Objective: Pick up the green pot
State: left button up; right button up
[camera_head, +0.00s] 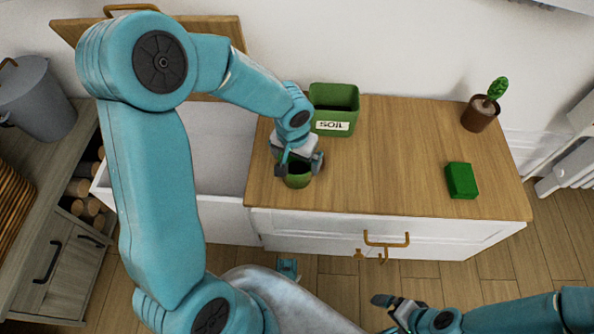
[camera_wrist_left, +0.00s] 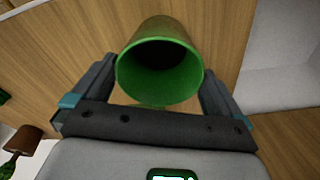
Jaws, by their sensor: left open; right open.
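The green pot (camera_head: 298,180) stands near the left front edge of the wooden counter. My left gripper (camera_head: 296,168) is at the pot from above and partly hides it. In the left wrist view the round green pot (camera_wrist_left: 160,70) shows its dark open mouth between the two fingers of my left gripper (camera_wrist_left: 160,90). The fingers are open, one on each side of the pot; I cannot tell whether they touch it. My right gripper (camera_head: 392,305) is open and empty, low in front of the cabinet, away from the pot.
A green box labelled SOIL (camera_head: 334,108) stands behind the pot. A green block (camera_head: 461,180) and a brown pot with a plant (camera_head: 481,113) are on the right of the counter (camera_head: 400,150). An open white compartment (camera_head: 220,150) is left of the counter top. The counter's middle is clear.

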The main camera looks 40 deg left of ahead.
pick_arm(q)
jog(key=f, duration=0.3)
jog(key=shift+w+b, duration=0.25)
jog(key=shift+b, duration=0.15)
jog(key=c, duration=0.8)
jog(key=shift+r, duration=0.1)
jog(key=shift+r+p, duration=3.75)
jog(key=shift+r, duration=6.25)
